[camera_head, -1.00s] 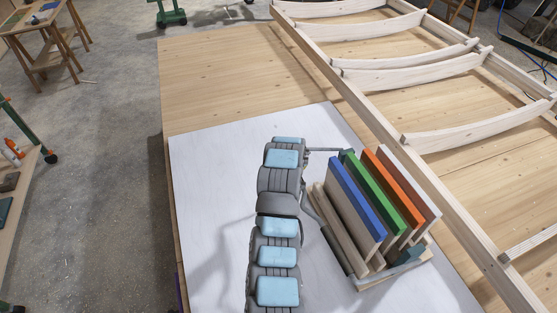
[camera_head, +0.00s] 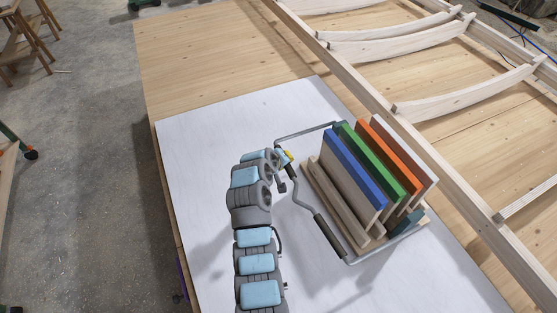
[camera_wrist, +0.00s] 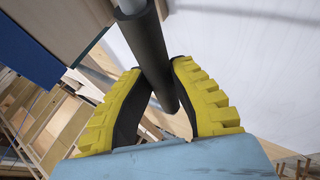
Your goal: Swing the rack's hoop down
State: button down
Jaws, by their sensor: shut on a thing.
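A lower black sleeve (camera_head: 328,236) is in plain view. My gripper (camera_head: 287,158) is at the hoop's upper left part, shut around a black sleeve. In the wrist view, the yellow-backed fingers (camera_wrist: 160,75) close on both sides of the black sleeve (camera_wrist: 153,50). Whether the hoop touches the sheet is not clear.
The white sheet (camera_head: 220,135) is bare left of and behind the rack. It lies on a wooden table (camera_head: 200,60). A long wooden frame with curved ribs (camera_head: 400,45) runs along the right, close to the boards.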

jog(key=c, duration=0.9)
grip_release()
jog(key=shift+w+r, duration=0.1)
jog(key=shift+o, duration=0.2)
jog(key=v, duration=1.2)
